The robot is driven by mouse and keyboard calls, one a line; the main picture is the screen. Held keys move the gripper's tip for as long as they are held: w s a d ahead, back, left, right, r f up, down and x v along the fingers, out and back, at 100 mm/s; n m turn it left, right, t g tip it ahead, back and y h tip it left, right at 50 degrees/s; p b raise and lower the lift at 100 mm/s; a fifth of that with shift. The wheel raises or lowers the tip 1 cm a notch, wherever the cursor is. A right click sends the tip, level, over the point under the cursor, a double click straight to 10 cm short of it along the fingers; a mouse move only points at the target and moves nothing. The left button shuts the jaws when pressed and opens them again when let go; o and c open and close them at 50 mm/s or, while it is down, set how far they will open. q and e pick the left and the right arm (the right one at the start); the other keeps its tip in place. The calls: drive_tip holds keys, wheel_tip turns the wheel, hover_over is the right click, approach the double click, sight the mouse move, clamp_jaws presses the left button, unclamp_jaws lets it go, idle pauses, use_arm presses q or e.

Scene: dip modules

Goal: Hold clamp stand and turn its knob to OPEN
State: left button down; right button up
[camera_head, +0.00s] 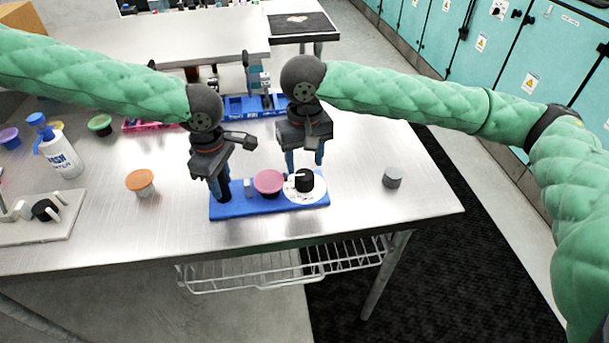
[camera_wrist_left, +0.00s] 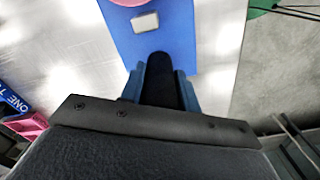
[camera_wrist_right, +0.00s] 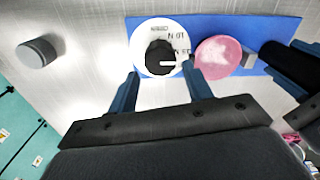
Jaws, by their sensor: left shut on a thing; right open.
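The clamp stand has a blue base (camera_head: 235,211) near the table's front edge, with a black post, a pink round piece (camera_head: 268,182) and a white dial (camera_wrist_right: 140,65) with a black knob (camera_head: 304,181). My left gripper (camera_head: 219,193) is shut on the black post (camera_wrist_left: 161,78) at the base's left end. My right gripper (camera_wrist_right: 164,73) is open above the dial, pointing down. In the right wrist view its fingers are on either side of the knob's near edge, apart from it. The knob's white mark points right in that view; the dial lettering is too small to read surely.
A grey cylinder (camera_head: 392,178) stands right of the base. An orange-topped cup (camera_head: 140,182), a white bottle (camera_head: 64,158) and a grey plate with a black knob (camera_head: 45,211) are to the left. Blue fixtures (camera_head: 250,106) stand behind my grippers. The table is clear in front right.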

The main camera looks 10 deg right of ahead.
sight(305, 174)
drive_tip(key=shift+f, duration=2.85)
drive_tip(key=c, duration=0.7)
